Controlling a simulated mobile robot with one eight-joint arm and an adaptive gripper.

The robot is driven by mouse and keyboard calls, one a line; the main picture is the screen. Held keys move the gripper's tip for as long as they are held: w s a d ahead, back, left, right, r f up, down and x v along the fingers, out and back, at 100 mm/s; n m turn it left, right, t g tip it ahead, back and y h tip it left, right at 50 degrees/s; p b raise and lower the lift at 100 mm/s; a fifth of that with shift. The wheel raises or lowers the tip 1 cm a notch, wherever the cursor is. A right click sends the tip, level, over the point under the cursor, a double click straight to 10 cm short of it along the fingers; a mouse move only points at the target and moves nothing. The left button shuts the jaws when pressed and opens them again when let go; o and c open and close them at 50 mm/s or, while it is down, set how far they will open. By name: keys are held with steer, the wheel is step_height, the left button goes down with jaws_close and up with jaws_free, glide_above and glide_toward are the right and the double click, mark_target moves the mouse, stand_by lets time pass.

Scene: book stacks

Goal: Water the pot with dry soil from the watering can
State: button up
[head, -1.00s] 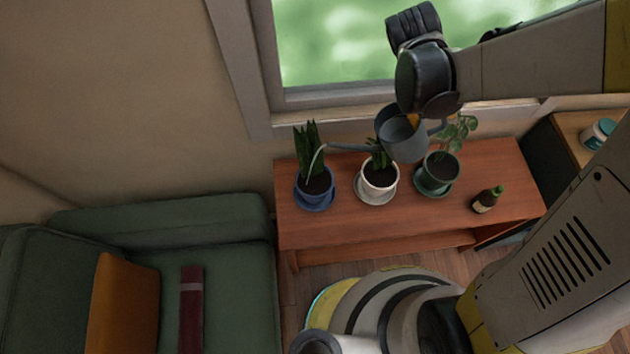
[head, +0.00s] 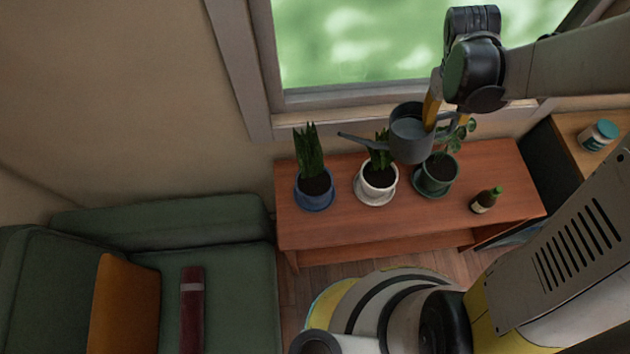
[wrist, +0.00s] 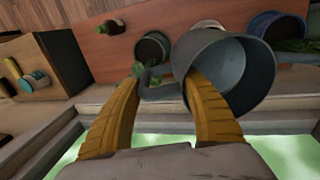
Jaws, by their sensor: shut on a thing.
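My gripper (head: 446,122) is shut on the handle of the grey watering can (head: 411,137), which it holds in the air above the table. The can and its handle also show in the wrist view (wrist: 230,75), close to the yellow fingers (wrist: 163,82). The spout points left, its tip above the gap between the blue pot (head: 314,192) and the white pot (head: 379,184); no water shows at it. The green pot (head: 435,183) is at the right, partly behind the can. All three pots hold plants on saucers, and their visible soil looks dark; I cannot tell which is dry.
The reddish wooden table (head: 405,225) has free room in front of the pots. A jar (head: 599,135) is on the side cabinet. A window (head: 400,45) is behind, and a green sofa (head: 230,300) is at the left.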

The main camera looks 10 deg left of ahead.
mark_target(444, 132)
steer(key=shift+w+d+f+y, duration=0.1)
steer(key=shift+d+f+y, duration=0.2)
steer(key=shift+d, duration=0.1)
steer(key=shift+a+f, duration=0.1)
steer(key=shift+f, duration=0.1)
steer(key=shift+w+d+f+g+y+b, duration=0.1)
steer(key=shift+d+f+y+b, duration=0.15)
steer(key=shift+f+b, duration=0.15)
steer(key=shift+d+f+g+y+b, duration=0.15)
steer(key=shift+f+y+b, duration=0.15)
steer(key=shift+f+b, duration=0.15)
steer(key=shift+w+d+f+g+y+b, duration=0.1)
steer(key=shift+d+f+y+b, duration=0.15)
steer(key=shift+f+b, duration=0.15)
steer(key=shift+r+p, duration=1.8)
steer(key=shift+r, duration=0.8)
steer(key=shift+f, duration=0.1)
